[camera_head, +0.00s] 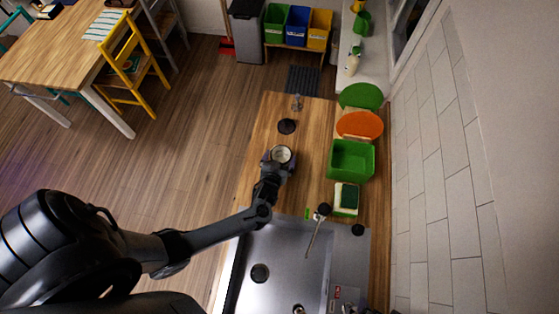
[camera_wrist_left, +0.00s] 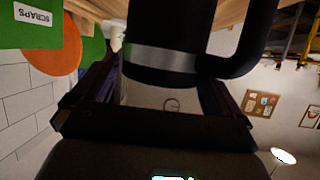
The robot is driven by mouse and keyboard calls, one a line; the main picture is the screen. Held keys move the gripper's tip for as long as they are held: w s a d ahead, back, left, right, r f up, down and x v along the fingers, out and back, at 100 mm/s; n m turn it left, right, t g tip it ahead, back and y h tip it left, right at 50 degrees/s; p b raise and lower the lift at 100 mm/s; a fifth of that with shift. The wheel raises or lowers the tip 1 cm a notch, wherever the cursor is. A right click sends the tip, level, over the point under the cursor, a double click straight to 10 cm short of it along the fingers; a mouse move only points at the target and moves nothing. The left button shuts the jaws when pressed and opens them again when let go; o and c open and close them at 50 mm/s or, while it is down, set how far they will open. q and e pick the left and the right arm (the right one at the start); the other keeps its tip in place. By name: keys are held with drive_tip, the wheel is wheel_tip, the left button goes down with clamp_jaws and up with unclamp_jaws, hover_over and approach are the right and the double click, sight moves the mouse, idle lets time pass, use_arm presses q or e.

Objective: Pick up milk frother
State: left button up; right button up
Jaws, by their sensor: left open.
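The milk frother (camera_head: 281,154) stands on the wooden counter in the head view, its round, pale top facing up. In the left wrist view the frother (camera_wrist_left: 162,62) is a dark body with a silver band and a black handle, close up and upside down. My left gripper (camera_head: 279,162) is at the frother, its two purple fingers on either side of the body. It is open; the wrist view does not clearly show whether either finger touches. Part of the frother is hidden by the gripper. My right gripper is not in view.
A dark round item (camera_head: 287,126) lies beyond the frother. A green bin (camera_head: 352,160), an orange lid (camera_head: 359,125) and a green lid (camera_head: 361,96) line the wall side. A sponge (camera_head: 345,198) and the sink (camera_head: 285,262) are nearer.

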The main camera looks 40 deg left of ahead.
sight(283, 148)
use_arm(q)
drive_tip(key=b+x, duration=0.1)
drive_tip(key=x, duration=0.1)
drive_tip(key=shift+w+a+f, duration=0.2)
drive_tip(key=shift+w+f, duration=0.05)
drive_tip(key=shift+w+a+b, duration=0.25)
drive_tip(key=shift+w+b, duration=0.2)
drive_tip(key=c, duration=1.4)
drive_tip(key=shift+c, duration=0.5)
drive_tip(key=shift+r, duration=0.25)
